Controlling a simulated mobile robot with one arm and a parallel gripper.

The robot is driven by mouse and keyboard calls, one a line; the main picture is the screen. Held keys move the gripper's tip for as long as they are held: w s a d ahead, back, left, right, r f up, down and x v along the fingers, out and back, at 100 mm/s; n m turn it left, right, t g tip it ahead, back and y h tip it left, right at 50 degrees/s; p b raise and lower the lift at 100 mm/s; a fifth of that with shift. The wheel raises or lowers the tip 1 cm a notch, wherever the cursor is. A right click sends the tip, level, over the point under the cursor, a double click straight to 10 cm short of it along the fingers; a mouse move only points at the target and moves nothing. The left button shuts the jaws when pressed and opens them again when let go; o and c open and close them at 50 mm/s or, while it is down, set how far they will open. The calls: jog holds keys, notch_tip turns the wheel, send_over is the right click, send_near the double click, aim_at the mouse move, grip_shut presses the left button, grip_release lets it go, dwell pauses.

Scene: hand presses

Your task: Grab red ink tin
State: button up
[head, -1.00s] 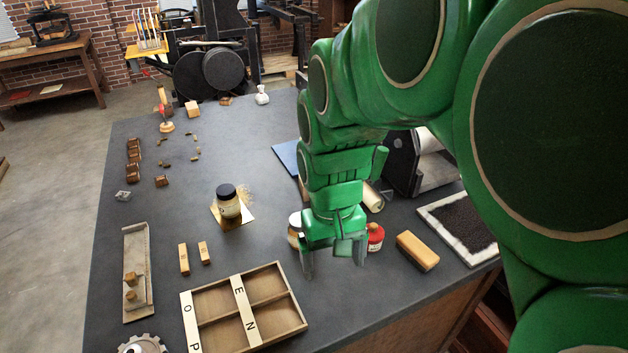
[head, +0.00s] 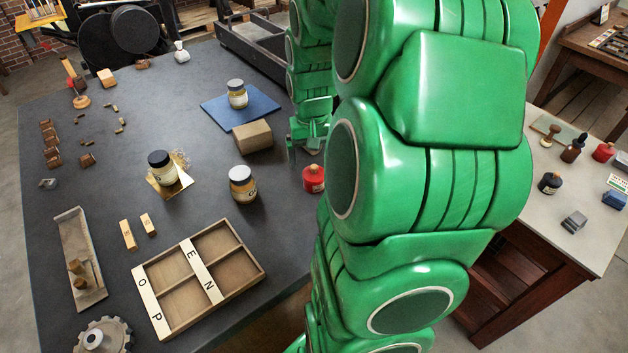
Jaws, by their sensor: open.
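My green arm hides part of the gripper's surroundings, and I cannot tell how far the fingers are from the tin. A second red container (head: 603,152) stands on the side table at the right.
A wooden block (head: 252,136) and a blue mat (head: 240,108) with a jar lie behind. A divided wooden tray (head: 258,268) is at the front. A black press tray (head: 255,45) stands at the back.

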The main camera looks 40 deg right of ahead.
aim_at(315, 171)
jog(key=shift+s+d+f, duration=0.1)
jog(key=shift+d+f, duration=0.05)
jog(key=shift+f, duration=1.7)
jog(key=shift+d+f, duration=0.1)
jog(key=shift+f, duration=1.75)
jog(key=c, duration=1.6)
